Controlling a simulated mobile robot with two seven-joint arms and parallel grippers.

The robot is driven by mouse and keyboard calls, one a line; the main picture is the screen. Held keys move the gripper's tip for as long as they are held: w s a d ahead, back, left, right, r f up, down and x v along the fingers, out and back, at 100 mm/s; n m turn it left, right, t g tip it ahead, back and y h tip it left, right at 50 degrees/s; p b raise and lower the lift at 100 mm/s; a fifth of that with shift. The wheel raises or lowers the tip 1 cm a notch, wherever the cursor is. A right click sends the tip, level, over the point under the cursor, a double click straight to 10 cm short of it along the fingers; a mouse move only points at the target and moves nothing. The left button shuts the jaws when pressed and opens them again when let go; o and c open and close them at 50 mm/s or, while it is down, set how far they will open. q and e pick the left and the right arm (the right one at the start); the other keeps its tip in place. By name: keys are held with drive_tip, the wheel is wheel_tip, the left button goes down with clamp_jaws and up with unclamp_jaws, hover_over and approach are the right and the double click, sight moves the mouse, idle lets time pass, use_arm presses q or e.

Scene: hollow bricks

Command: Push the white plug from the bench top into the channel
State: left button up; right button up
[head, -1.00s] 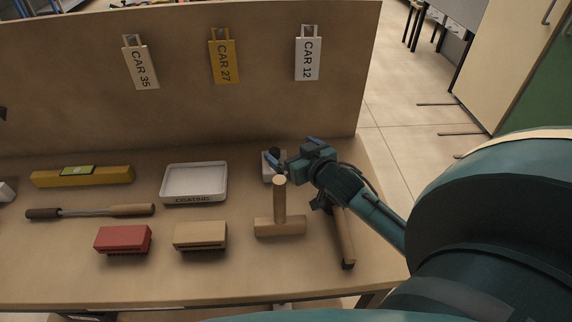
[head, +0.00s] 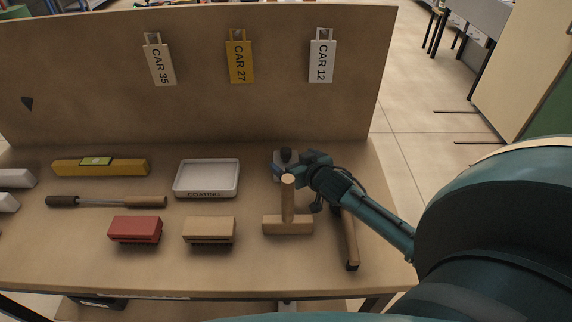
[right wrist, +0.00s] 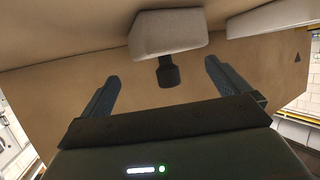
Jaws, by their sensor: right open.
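A whitish block with a black knob (head: 286,154) stands near the back right of the bench top; it looks like the plug. In the right wrist view the same whitish block (right wrist: 170,32) fills the top middle, with its dark knob toward my fingers. My right gripper (head: 300,164) reaches in from the right beside it and partly covers it. The right wrist view shows my right gripper (right wrist: 162,72) open, its fingers apart on either side of the knob, with gaps to both. I cannot tell where the channel is. My left gripper is not in view.
A wooden mallet (head: 288,223) stands just in front of my gripper, with a long handled tool (head: 350,240) beside it. A white tray (head: 206,194), a red brick (head: 135,229) and a tan brick (head: 209,229) are left. An upright board (head: 200,110) closes the back.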

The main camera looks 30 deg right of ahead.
sight(289, 157)
drive_tip(key=x, duration=0.4)
drive_tip(key=shift+w+f, duration=0.1)
drive_tip(key=shift+c, duration=0.6)
drive_tip(key=shift+f, duration=0.1)
drive_tip(key=c, duration=0.8)
